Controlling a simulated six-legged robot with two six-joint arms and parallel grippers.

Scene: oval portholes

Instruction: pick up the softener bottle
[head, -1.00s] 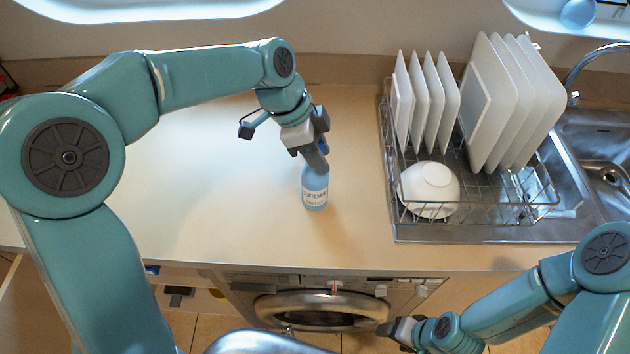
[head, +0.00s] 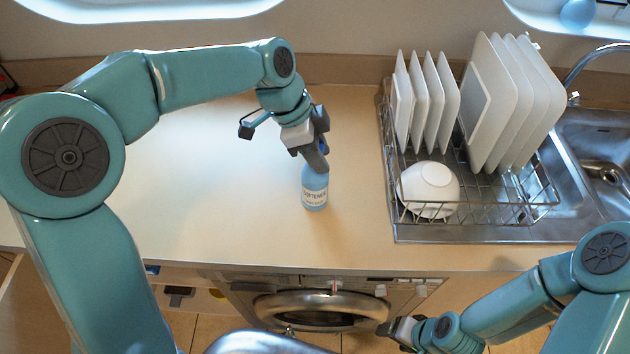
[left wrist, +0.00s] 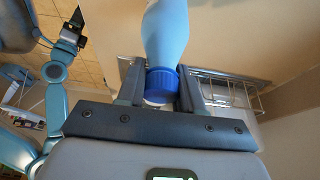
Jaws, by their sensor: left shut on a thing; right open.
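The softener bottle (head: 315,188) is light blue with a white label and stands upright on the counter. My left gripper (head: 319,157) comes down on it from above and is shut on its top part. In the left wrist view the bottle (left wrist: 166,35) shows its blue cap (left wrist: 162,80) between the two fingers of the left gripper (left wrist: 160,88). My right gripper (head: 392,330) is low in front of the counter, open and away from the bottle.
A wire dish rack (head: 470,212) with several white plates (head: 428,100) and a white bowl (head: 430,188) stands right of the bottle. A steel sink (head: 590,150) lies further right. A washing machine (head: 320,308) is below the counter (head: 220,200), which is clear left of the bottle.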

